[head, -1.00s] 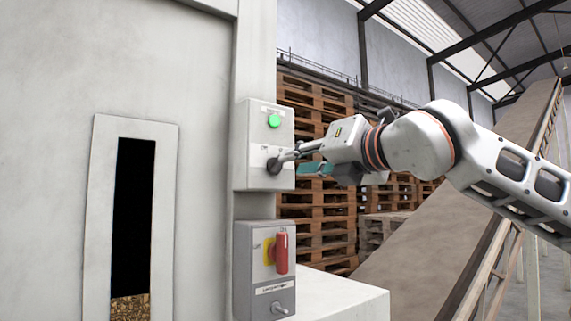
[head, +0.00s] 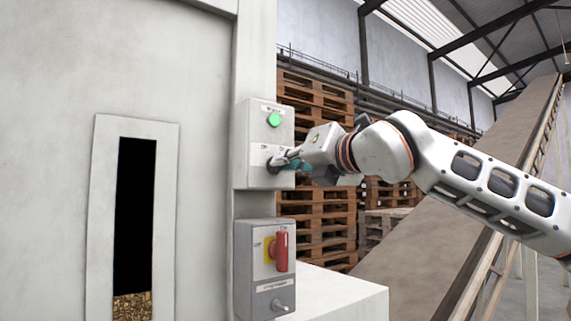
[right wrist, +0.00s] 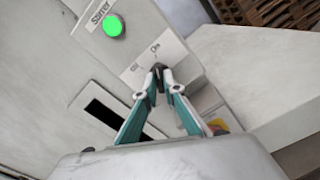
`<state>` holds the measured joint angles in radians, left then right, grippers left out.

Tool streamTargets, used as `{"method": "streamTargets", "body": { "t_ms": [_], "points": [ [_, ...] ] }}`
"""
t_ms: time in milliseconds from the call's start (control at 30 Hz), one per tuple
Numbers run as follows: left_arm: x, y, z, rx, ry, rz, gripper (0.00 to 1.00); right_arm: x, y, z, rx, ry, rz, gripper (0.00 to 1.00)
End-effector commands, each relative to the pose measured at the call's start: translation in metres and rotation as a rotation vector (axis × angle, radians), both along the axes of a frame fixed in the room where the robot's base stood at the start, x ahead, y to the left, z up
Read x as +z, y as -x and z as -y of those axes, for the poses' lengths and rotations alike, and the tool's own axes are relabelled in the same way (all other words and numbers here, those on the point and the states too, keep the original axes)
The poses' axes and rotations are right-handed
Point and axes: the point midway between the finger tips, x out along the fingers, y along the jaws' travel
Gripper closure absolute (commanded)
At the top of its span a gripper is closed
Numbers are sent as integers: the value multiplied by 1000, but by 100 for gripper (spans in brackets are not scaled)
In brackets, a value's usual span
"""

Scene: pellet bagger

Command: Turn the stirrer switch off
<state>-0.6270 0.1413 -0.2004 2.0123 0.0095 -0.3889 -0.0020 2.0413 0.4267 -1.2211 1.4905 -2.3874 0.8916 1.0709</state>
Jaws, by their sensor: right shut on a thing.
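The stirrer switch box (head: 251,143) is a light grey box on the machine's right edge in the head view. Its green lamp (head: 274,120) is lit, and it also shows in the right wrist view (right wrist: 113,26) beside the label "Stirrer". The dark switch knob (right wrist: 158,68) sits below the lamp, between "Off" and "On" markings. My right gripper (head: 276,163) is at the knob, its fingertips (right wrist: 160,77) shut on it from both sides. The fingers hide most of the knob, so its exact angle is hard to tell. My left gripper is not in view.
Below is a second grey box (head: 250,290) with a red rotary handle (head: 281,252) on a yellow plate and a small metal toggle. A white ledge (head: 345,295) juts out beside it. A tall window (head: 136,215) shows pellets low down. Pallets (head: 315,120) and a conveyor stand behind.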

Motion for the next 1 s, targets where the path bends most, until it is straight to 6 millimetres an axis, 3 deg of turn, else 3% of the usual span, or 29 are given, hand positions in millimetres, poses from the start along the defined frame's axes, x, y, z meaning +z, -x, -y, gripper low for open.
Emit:
{"method": "streamTargets", "body": {
  "t_ms": [367, 1000],
  "points": [
    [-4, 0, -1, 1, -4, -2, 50, -2, -1, 0, 0, 89, 62, 100],
    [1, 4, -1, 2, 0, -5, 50, 2, 1, 1, -1, 552, 402, 100]
  ]
}}
